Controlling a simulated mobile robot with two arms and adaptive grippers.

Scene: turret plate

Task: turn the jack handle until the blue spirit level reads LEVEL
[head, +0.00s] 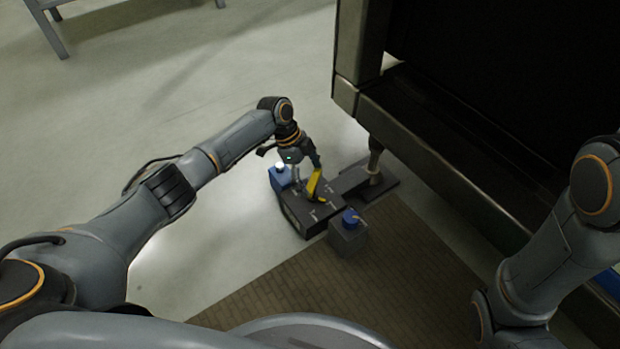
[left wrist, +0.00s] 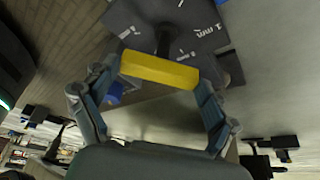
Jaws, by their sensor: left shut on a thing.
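The yellow jack handle (head: 315,183) stands over a dark box with white markings (head: 308,212) on the floor. In the left wrist view the handle (left wrist: 158,69) is a yellow bar spanning between the fingers. My left gripper (head: 307,168) is shut on it; the fingers (left wrist: 155,82) are at its two ends. A blue block with a bright white top (head: 280,177) sits just left of the box; it may be the spirit level, but no reading is legible. My right arm is at the right, its gripper out of view.
A dark cube with a blue knob (head: 350,236) stands in front of the box. A post on a dark foot plate (head: 374,182) stands behind, under a large dark frame (head: 430,150). A brown ribbed mat (head: 300,285) lies in front.

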